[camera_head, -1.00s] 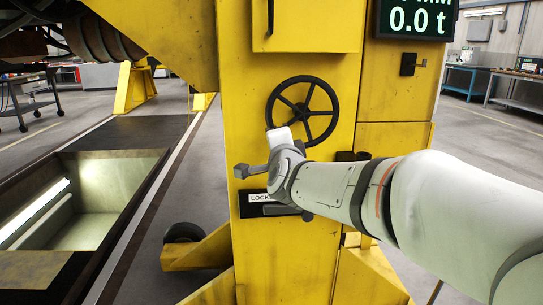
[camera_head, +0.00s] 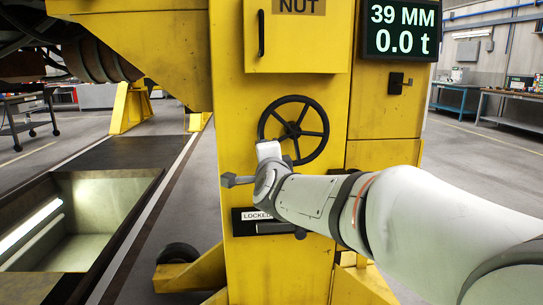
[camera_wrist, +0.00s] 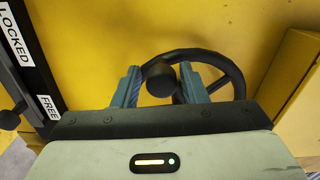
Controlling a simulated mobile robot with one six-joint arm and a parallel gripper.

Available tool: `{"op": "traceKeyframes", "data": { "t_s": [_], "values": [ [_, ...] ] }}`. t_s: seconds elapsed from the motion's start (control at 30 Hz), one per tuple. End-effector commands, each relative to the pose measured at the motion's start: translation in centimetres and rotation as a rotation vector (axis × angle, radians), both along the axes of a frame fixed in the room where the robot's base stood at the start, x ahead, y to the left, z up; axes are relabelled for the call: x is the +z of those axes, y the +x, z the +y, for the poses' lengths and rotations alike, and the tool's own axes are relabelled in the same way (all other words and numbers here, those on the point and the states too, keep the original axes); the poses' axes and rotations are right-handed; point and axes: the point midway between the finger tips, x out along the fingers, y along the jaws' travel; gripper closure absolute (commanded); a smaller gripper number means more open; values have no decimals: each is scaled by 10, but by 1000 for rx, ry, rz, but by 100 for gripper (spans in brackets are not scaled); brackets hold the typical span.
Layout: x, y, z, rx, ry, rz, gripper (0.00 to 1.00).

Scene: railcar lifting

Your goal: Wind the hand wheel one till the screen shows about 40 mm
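The black spoked hand wheel (camera_head: 293,131) is on the front of a yellow lifting column (camera_head: 230,115). The screen (camera_head: 398,29) at the upper right reads 39 MM and 0.0 t. My gripper (camera_head: 268,150) is at the wheel's lower left rim in the head view, its fingers hidden there. In the wrist view my gripper (camera_wrist: 160,83) has its two blue-grey fingers on either side of the wheel's round black knob (camera_wrist: 160,77), close against it. Part of the wheel's rim (camera_wrist: 238,78) curves behind the fingers.
Below the wheel is a lever with a LOCKED label (camera_head: 255,215); the wrist view shows LOCKED and FREE labels. A NUT door (camera_head: 297,40) is above the wheel. An open floor pit (camera_head: 85,220) lies left of the column. Workbenches (camera_head: 510,105) stand far right.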

Motion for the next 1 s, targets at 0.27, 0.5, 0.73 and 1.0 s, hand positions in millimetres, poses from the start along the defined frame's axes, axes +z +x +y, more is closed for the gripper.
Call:
{"op": "traceKeyframes", "data": {
  "t_s": [0.27,0.5,0.73,1.0],
  "values": [
    [0,0,-2,-4,1,0,55],
    [3,-22,-5,-2,1,-1,55],
    [2,-60,-10,-1,1,-1,55],
    [0,-76,-13,-3,1,0,55]
  ]
}}
